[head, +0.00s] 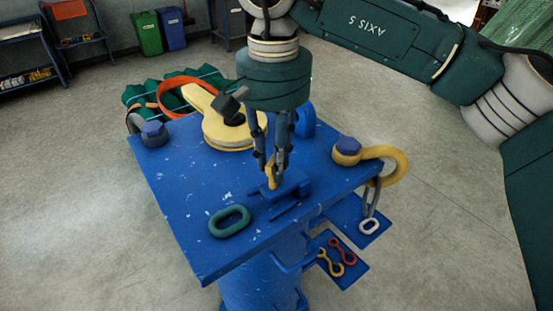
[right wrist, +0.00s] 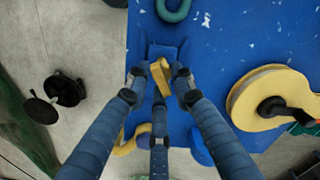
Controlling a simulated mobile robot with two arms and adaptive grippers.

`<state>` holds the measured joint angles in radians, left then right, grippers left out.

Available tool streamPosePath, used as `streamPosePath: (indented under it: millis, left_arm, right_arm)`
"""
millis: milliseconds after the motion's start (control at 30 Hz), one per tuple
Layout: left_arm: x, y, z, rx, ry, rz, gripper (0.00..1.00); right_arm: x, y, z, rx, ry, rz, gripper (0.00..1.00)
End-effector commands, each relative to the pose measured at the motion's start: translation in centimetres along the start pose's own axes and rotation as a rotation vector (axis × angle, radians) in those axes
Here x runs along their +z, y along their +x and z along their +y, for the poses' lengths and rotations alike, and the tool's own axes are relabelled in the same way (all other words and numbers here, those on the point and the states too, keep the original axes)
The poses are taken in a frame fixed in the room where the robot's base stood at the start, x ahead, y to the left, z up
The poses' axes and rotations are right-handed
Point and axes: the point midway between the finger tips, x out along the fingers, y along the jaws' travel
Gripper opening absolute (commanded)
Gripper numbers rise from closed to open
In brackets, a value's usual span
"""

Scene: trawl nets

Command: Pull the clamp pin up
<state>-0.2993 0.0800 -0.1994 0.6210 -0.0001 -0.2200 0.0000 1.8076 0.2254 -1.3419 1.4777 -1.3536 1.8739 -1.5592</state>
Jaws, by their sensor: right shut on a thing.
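The yellow clamp pin (head: 271,178) stands at the blue clamp (head: 292,190) on the blue table. My right gripper (head: 271,165) is above the clamp, pointing down, with its fingers closed around the pin's upper part. In the right wrist view the gripper (right wrist: 160,82) has its fingertips around the yellow pin (right wrist: 160,70), in front of the blue clamp (right wrist: 168,50). The pin's lower end is hidden, so I cannot tell how deep it sits. My left gripper is not in view.
On the blue table (head: 195,230) lie a green link (head: 229,221), a yellow pulley block (head: 228,132) and a yellow shackle (head: 378,153). A lower shelf (head: 345,275) holds small coloured links. Green netting (head: 145,95) lies behind.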

Motion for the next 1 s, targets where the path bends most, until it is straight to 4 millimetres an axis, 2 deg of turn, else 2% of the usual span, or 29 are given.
streamPosePath:
  millis: [33,100,667,833,1000]
  left_arm:
    - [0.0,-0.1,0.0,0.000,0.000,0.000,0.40]
    - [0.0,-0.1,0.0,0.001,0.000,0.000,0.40]
    - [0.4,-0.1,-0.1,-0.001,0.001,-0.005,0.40]
    - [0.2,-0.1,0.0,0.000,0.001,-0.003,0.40]
    - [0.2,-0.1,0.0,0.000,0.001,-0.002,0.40]
  right_arm:
    - [0.0,-0.7,-0.3,-0.016,-0.007,0.006,0.25]
    - [0.0,-0.7,-0.3,-0.017,-0.006,0.006,0.38]
    - [-0.1,-0.7,-0.2,-0.009,-0.002,0.005,0.38]
    - [0.0,-2.9,-0.2,-0.011,-0.002,0.005,0.38]
    - [-0.1,-6.7,-0.2,-0.011,0.000,0.006,0.38]
